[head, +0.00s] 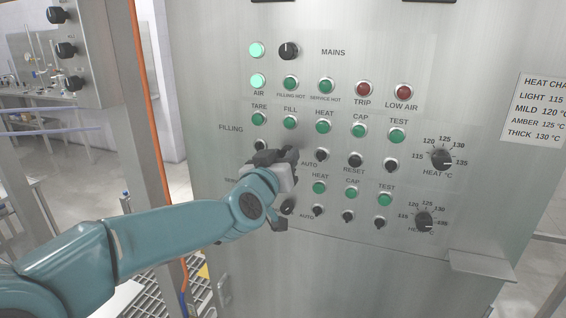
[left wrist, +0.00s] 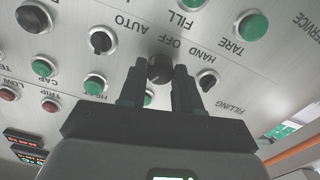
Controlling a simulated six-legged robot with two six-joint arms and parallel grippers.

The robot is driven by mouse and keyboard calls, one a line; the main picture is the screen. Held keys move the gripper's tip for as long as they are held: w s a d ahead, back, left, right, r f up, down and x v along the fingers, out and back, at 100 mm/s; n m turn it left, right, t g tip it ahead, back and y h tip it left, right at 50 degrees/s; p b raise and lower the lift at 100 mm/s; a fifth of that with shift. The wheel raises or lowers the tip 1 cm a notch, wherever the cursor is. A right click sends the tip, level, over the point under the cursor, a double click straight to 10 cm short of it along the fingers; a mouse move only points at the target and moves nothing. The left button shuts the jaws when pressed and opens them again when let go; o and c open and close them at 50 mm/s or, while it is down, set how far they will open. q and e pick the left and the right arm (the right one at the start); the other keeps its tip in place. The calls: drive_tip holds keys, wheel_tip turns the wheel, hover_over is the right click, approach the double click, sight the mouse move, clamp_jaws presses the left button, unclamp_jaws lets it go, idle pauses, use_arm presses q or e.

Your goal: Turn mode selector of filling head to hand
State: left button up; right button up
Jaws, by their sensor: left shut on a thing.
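The filling head's mode selector (left wrist: 160,69) is a round black knob on the steel panel, under the labels HAND, OFF and AUTO in the left wrist view, which shows the panel upside down. My left gripper (left wrist: 158,82) has one dark finger on each side of this knob and is shut on it. I cannot tell which label the knob points to. In the head view my left gripper (head: 284,157) is at the panel in the FILLING row, left of the AUTO label, and hides the selector. My right gripper is not in view.
The panel (head: 440,85) carries rows of green buttons, red lamps and small black switches close around the gripper. A heat dial (head: 441,157) is at the right. A small ledge (head: 490,262) juts out at the lower right. An orange cable (head: 147,90) runs down the left post.

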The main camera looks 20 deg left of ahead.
use_arm(q)
drive_tip(key=shift+n+b, duration=3.15)
drive_tip(key=shift+n, duration=5.55)
drive_tip(key=o, duration=1)
drive_tip(key=shift+o, duration=0.2)
drive_tip(key=shift+s, duration=0.1)
